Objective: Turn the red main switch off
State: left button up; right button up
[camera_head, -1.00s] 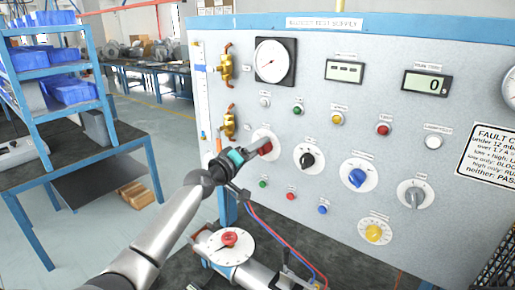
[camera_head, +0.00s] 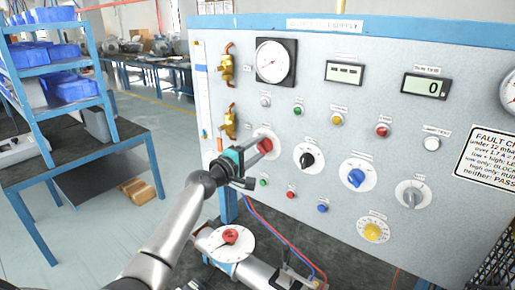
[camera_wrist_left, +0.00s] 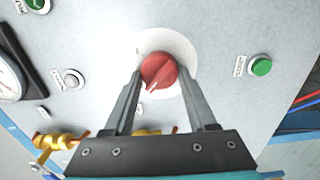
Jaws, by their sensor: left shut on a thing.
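The red main switch (camera_head: 265,145) is a round red knob on a white disc, at the left of the grey panel (camera_head: 320,120). In the left wrist view the red knob (camera_wrist_left: 159,71) sits between the two fingers, with a pale pointer mark toward the lower left of the knob. My left gripper (camera_head: 258,147) is at the panel, its fingers shut on the knob from both sides. In the head view the fingers partly cover the knob and disc. My right gripper is in neither view.
A black knob (camera_head: 307,160), blue knob (camera_head: 356,177) and grey knob (camera_head: 412,196) are to the right. A green button (camera_head: 263,182) is just below the gripper. Brass valves (camera_head: 227,66) are at the left edge. A pipe with a red-centred dial (camera_head: 231,237) stands below.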

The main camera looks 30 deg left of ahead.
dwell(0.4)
pick_arm(q)
jog(key=o, duration=1.4)
jog(key=shift+c, duration=0.2)
jog(key=shift+s, duration=0.1)
jog(key=shift+s, duration=0.55)
jog(key=s+a+b, duration=0.1)
jog(key=s, duration=1.3)
jog(key=shift+a, duration=0.1)
